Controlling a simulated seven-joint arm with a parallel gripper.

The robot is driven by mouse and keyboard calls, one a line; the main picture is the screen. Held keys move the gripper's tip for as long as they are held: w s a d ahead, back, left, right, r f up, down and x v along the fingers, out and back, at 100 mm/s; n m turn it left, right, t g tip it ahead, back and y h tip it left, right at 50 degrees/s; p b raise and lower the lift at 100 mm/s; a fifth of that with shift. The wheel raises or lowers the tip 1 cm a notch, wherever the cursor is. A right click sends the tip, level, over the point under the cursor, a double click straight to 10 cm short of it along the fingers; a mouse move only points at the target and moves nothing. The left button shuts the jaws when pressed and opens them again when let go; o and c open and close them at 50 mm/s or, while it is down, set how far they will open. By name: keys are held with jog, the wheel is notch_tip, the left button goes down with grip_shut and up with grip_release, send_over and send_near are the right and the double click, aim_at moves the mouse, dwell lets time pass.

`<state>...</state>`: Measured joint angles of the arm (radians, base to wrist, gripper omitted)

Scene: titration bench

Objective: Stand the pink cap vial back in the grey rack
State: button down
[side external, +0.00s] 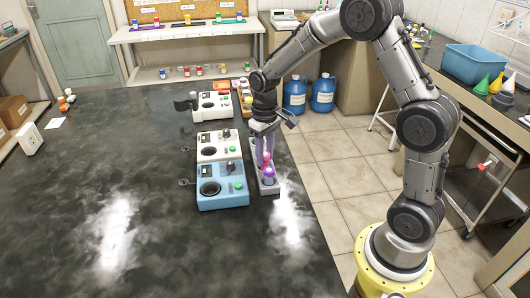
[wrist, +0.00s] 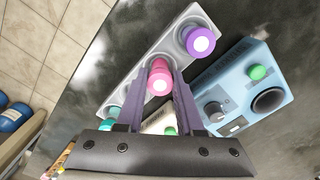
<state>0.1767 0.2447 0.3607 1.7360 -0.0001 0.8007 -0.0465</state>
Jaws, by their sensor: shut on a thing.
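The pink cap vial (wrist: 159,80) is between the fingertips of my gripper (wrist: 160,88) in the wrist view. My gripper is shut on it, and its pink cap faces the camera. In the side view my gripper (side external: 264,164) points down over the grey rack (side external: 270,187), with the pink cap low between the fingers. The rack also shows in the wrist view (wrist: 148,42). The vial is over or in the rack's middle; I cannot tell whether its base is seated. A purple cap vial (wrist: 198,41) stands in the rack at one end, and a teal cap vial (wrist: 111,115) towards the other.
A blue device (side external: 222,186) with a green button stands close beside the rack on the left. A white device (side external: 219,146) and another white device (side external: 213,106) stand behind it. The dark table (side external: 130,190) is clear to the left and in front.

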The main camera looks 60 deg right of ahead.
jog(key=shift+f, duration=0.3)
dwell(0.4)
jog(key=shift+c, duration=2.3)
grip_release()
jog(key=o, duration=0.4)
jog(key=shift+r, duration=3)
